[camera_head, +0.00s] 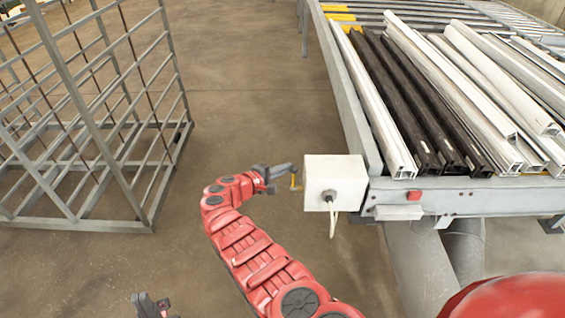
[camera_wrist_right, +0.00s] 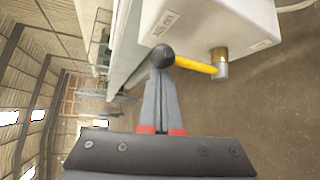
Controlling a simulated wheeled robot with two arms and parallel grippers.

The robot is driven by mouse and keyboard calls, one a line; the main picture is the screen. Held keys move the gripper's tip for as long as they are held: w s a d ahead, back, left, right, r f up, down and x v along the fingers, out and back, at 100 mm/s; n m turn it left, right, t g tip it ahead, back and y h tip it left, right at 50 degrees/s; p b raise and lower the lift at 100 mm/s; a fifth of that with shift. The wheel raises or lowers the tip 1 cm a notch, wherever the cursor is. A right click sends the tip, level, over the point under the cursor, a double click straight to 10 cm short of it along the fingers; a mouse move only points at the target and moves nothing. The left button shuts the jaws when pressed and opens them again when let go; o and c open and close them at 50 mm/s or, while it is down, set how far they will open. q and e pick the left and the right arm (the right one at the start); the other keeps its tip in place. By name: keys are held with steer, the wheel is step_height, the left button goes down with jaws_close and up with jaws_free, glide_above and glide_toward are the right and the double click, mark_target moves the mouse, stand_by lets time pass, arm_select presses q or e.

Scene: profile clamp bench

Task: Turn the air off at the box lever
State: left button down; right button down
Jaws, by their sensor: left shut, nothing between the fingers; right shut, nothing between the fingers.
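The white box (camera_head: 335,178) is at the near left corner of the bench in the head view. It also fills the top of the right wrist view (camera_wrist_right: 215,22). Its lever (camera_head: 293,181) is on the box's left side. In the right wrist view the lever (camera_wrist_right: 195,66) is yellow with a black ball knob and a metal pivot. My right gripper (camera_head: 287,171) is shut and empty, its tips right by the knob; I cannot tell whether they touch. My left gripper (camera_head: 150,305) is shut and empty, low at the left, away from the box.
The bench (camera_head: 345,95) carries white and black profiles (camera_head: 415,105). A red button (camera_head: 414,196) is on its front edge. A grey wire rack (camera_head: 90,130) stands at the left. The floor (camera_head: 245,80) between rack and bench is clear. A short cable (camera_head: 332,220) hangs from the box.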

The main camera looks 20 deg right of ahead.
steer(key=shift+f, duration=0.1)
stand_by(0.4)
steer(key=shift+s+t+b, duration=0.15)
steer(key=shift+t+b, duration=0.15)
steer(key=shift+b, duration=0.3)
steer(key=shift+s+a+m+b, duration=0.15)
steer(key=shift+m+b, duration=0.15)
steer(key=shift+b, duration=0.1)
